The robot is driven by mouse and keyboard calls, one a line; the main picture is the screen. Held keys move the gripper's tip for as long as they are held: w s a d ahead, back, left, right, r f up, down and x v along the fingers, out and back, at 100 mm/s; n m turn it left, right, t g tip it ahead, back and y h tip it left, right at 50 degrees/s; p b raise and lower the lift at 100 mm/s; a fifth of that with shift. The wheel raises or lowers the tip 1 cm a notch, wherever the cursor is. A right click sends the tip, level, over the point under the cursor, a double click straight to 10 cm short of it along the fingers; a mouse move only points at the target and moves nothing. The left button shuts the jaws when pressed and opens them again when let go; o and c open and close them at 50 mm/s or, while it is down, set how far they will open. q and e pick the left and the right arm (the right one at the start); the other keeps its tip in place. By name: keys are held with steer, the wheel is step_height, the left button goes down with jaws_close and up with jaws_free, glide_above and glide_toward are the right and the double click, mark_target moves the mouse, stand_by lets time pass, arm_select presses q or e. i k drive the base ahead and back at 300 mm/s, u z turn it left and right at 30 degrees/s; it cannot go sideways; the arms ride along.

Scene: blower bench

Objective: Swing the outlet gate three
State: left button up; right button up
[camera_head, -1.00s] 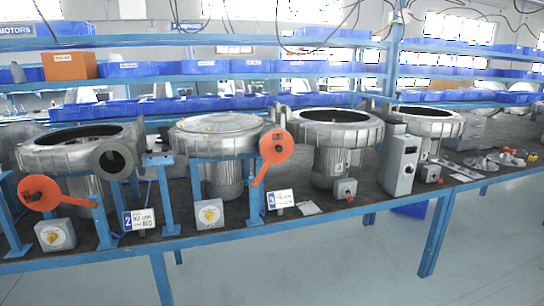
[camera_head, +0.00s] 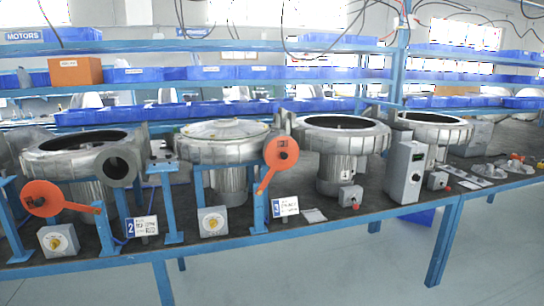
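An orange gate disc with a handle (camera_head: 281,153) is mounted by the blower above the blue and white card marked 3 (camera_head: 285,207). Its handle points down and to the left. A second orange gate (camera_head: 42,198) sits at the left, with its handle pointing right, near the card marked 2 (camera_head: 142,226). A round outlet opening (camera_head: 119,171) on the left blower shows uncovered. Behind the upper orange disc, the outlet is mostly hidden. Neither of my grippers shows in this view.
Several silver blowers, such as the lidded one (camera_head: 224,144), stand along the blue-framed bench (camera_head: 350,223). Grey switch boxes with yellow knobs (camera_head: 212,221) sit near the front edge. A taller grey control box (camera_head: 405,172) stands to the right. The floor in front is clear.

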mark_target(283, 152)
steer(key=u, duration=0.75)
steer(key=i, duration=1.25)
steer(key=z, duration=0.3)
